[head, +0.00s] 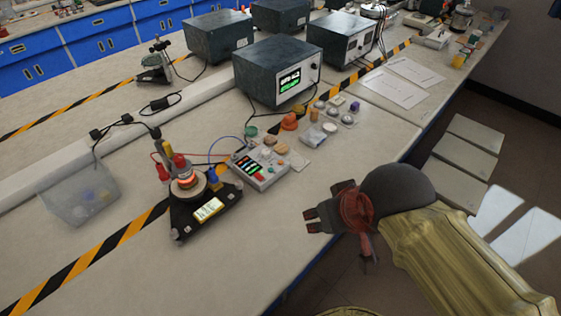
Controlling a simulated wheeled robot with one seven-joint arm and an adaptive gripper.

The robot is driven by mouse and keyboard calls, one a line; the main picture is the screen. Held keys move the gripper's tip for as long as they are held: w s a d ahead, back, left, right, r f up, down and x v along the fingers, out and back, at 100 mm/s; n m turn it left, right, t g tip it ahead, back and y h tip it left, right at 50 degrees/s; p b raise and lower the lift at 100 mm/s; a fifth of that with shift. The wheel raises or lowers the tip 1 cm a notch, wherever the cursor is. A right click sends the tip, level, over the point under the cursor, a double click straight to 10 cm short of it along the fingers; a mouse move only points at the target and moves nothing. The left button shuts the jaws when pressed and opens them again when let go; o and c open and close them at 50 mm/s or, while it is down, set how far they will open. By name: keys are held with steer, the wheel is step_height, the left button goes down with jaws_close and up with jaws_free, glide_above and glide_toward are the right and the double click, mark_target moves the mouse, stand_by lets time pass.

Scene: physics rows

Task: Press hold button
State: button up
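A small light-grey control box (262,181) sits on the bench in the middle of the view. It has lit green and red displays (248,166) and several small buttons on its top. The button labels are too small to read, so I cannot tell which one is the hold button. My gripper (307,221) is to the right of and nearer than the box, apart from it, over the front part of the bench. Its two fingertips point left and look close together. I see nothing held between them, but the gap is unclear.
Left of the box stands a black triangular device (207,208) with a lit display and coloured plugs. A clear bin (80,195) is at the left. Loose small parts (290,121) lie behind the box, near a dark instrument (277,72). The bench in front of the box is clear.

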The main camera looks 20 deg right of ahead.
jaws_close()
stand_by(1.5)
